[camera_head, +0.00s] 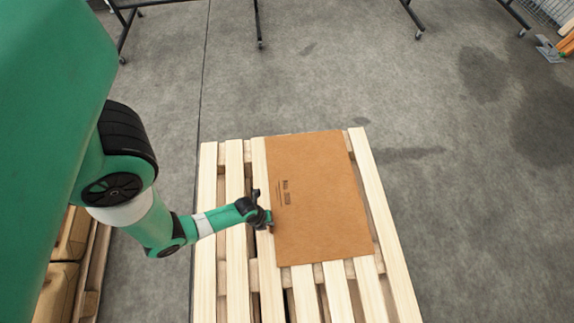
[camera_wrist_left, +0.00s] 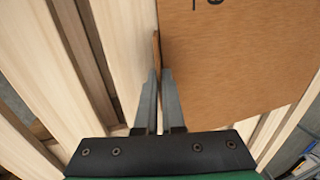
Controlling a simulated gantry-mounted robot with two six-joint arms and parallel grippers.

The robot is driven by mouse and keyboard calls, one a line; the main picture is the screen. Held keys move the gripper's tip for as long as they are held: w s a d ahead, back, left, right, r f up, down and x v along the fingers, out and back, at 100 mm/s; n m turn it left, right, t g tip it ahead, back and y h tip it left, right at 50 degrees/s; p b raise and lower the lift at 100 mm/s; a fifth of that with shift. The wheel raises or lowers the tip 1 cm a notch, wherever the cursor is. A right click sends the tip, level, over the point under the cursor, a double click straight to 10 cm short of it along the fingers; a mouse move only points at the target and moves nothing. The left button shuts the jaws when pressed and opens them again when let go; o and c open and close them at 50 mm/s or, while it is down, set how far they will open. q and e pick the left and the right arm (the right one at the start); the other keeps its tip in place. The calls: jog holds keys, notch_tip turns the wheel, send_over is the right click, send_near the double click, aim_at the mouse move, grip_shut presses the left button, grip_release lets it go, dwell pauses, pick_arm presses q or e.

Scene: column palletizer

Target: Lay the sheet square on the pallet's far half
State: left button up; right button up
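The sheet (camera_head: 322,200) is a brown rectangle with dark print near its left side. It lies over the pallet (camera_head: 207,250), right of the pallet's middle, its far edge near the pallet's far end. Bare planks show on its left, right and near sides. My left gripper (camera_head: 269,222) is at the sheet's left edge. In the left wrist view its fingers (camera_wrist_left: 160,78) are close together at the edge of the sheet (camera_wrist_left: 235,60), with a thin brown upright lip between their tips. My right gripper is not in view.
Boxes (camera_head: 55,290) on another pallet stand at the lower left. Dark wheeled stand legs (camera_head: 258,25) are at the far edge. A blue-grey item (camera_head: 548,48) lies at the far right. The grey floor right of the pallet is clear.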

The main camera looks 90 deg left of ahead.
pick_arm(q)
jog(key=o, duration=0.5)
jog(key=p+v, duration=0.7)
jog(key=v, duration=0.4)
jog(key=shift+r, duration=0.3)
